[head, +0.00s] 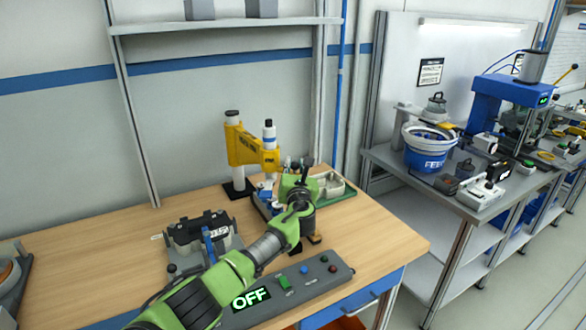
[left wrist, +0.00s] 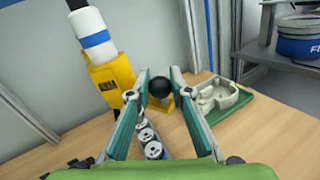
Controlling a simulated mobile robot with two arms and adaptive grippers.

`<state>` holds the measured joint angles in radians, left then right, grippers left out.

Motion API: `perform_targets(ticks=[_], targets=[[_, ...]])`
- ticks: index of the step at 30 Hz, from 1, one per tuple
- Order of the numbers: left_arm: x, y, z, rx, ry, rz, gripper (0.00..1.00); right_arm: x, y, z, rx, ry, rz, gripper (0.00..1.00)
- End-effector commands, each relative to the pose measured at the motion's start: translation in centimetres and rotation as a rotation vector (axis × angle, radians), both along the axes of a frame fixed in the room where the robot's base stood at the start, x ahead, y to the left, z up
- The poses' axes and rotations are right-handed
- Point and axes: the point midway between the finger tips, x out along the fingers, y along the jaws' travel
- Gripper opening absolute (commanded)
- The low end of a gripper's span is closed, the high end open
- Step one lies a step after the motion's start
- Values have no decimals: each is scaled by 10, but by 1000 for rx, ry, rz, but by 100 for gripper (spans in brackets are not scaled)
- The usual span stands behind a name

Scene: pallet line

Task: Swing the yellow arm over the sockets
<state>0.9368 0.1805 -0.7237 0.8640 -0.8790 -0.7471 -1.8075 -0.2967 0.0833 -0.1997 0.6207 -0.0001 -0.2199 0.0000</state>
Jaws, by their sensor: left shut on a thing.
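The yellow arm (head: 250,149) juts right from an upright post on a black base (head: 238,188), with a white and blue cylinder (head: 269,135) at its free end. In the left wrist view the yellow arm (left wrist: 110,82) is at the upper left. My left gripper (head: 301,180) is at the right of the arm's end. The left wrist view shows its fingers (left wrist: 160,78) on both sides of a black ball knob (left wrist: 160,88), shut on it. The sockets (left wrist: 150,139) stand in a row below the knob; in the head view my gripper partly hides them. My right gripper is not in view.
A green tray with a metal part (head: 332,186) is right of the gripper. A grey fixture (head: 200,235) stands left, and a control box reading OFF (head: 290,285) lies in front. Bare wood is free at the table's left and right front.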

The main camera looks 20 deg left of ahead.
Motion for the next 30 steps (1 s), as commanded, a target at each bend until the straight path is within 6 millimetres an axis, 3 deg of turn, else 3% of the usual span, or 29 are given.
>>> perform_targets(ticks=[12, 13, 15, 30], targets=[[2, -4, 5, -3, -6, -2, 0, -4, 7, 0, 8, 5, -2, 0], [2, -4, 5, -3, -7, -3, 27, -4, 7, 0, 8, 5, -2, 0], [2, -4, 5, -3, -7, -3, 37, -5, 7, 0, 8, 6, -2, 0], [-7, -5, 2, -2, -4, 0, 37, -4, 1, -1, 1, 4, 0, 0]])
